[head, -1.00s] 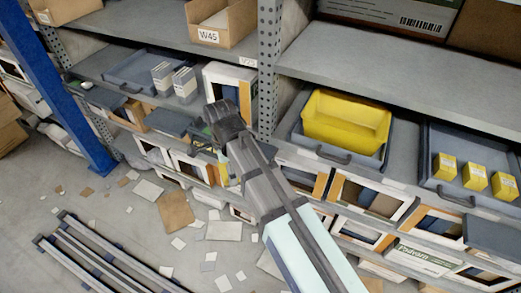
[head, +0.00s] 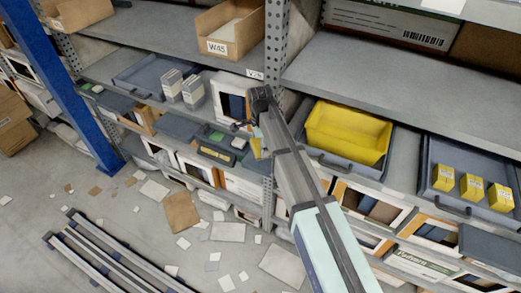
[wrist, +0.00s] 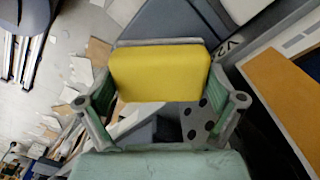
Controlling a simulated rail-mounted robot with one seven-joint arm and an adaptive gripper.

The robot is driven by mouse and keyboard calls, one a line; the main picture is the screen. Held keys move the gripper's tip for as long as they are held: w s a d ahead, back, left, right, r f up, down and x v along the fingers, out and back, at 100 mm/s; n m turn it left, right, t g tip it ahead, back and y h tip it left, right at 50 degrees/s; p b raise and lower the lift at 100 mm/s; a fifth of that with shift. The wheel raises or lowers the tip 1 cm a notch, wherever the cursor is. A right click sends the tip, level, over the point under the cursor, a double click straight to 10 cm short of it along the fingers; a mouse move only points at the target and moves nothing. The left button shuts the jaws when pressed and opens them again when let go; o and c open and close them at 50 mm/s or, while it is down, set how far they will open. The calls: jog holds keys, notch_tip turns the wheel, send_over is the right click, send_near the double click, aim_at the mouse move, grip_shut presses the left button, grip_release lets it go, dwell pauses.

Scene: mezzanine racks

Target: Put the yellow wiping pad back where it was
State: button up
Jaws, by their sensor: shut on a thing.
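The yellow wiping pad (wrist: 160,72) fills the middle of the wrist view, held between the two fingers of my gripper (wrist: 160,104). The gripper is shut on the pad, clear of the shelf as far as I can see. A dark tray (head: 204,150) with green and pale items sits on the shelf left of the gripper. I cannot tell which spot the pad came from.
The perforated upright (head: 274,60) stands close to my gripper. A yellow bin (head: 348,130) sits in a grey tray to the right, with small yellow boxes (head: 471,186) in another tray. White boxes (head: 183,88) stand on the left shelf. Papers litter the floor.

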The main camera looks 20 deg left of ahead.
jog(key=shift+w+f+p, duration=0.2)
jog(key=shift+f+p, duration=0.8)
jog(key=shift+f, duration=1.3)
jog(key=shift+f, duration=0.1)
jog(key=o, duration=0.9)
jog(key=shift+c, duration=0.2)
notch_tip(320, 180, up, 12)
jog(key=b, duration=0.3)
jog(key=shift+b, duration=0.3)
